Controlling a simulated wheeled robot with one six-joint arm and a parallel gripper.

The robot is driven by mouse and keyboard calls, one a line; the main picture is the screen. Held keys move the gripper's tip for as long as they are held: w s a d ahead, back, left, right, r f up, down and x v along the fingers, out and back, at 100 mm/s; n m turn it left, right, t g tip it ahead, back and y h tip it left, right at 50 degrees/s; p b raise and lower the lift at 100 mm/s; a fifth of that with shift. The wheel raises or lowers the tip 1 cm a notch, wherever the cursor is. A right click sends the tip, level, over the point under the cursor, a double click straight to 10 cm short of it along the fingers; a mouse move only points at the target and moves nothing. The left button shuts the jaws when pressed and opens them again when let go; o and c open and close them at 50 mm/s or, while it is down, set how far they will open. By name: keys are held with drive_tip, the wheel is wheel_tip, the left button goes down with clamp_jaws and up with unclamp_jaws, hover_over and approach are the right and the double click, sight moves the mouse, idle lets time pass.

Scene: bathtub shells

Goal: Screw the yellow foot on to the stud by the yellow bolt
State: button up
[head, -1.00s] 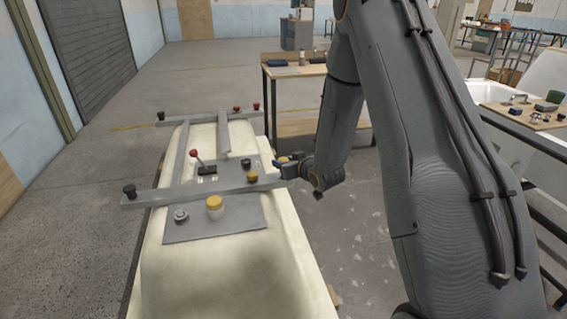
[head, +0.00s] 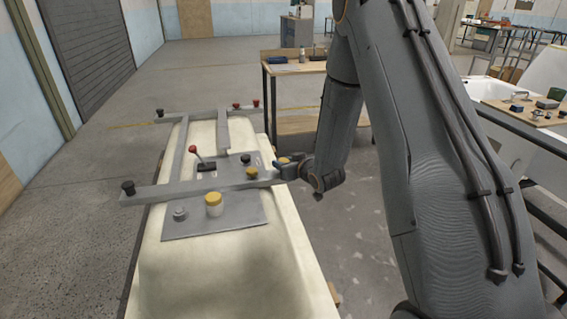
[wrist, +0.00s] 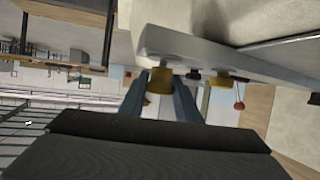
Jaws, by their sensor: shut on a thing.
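The yellow foot (wrist: 159,82) is between the two fingers of my gripper (wrist: 161,98) in the wrist view, which looks upside down. It is at the end of the grey frame bar, in line with a pale stud (wrist: 160,63). I cannot tell how far it is threaded on. The yellow bolt (wrist: 221,80) stands farther along the same bar; it also shows in the head view (head: 251,173). In the head view my gripper (head: 281,163) is at the right end of the near bar (head: 190,191), and the held foot is mostly hidden.
The frame lies on an upturned cream bathtub shell (head: 220,265). A red-knobbed lever (head: 194,150), a yellow-topped jar (head: 213,204) and a grey nut (head: 180,213) are near the bar. A black foot (head: 128,187) stands at its left end. A workbench (head: 295,69) stands behind.

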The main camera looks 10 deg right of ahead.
drive_tip(key=shift+f, duration=0.35)
drive_tip(key=o, duration=1.1)
drive_tip(key=shift+o, duration=0.2)
drive_tip(key=b+v, duration=0.1)
drive_tip(key=v, duration=0.7)
drive_tip(key=shift+b, duration=0.3)
drive_tip(key=shift+c, duration=0.3)
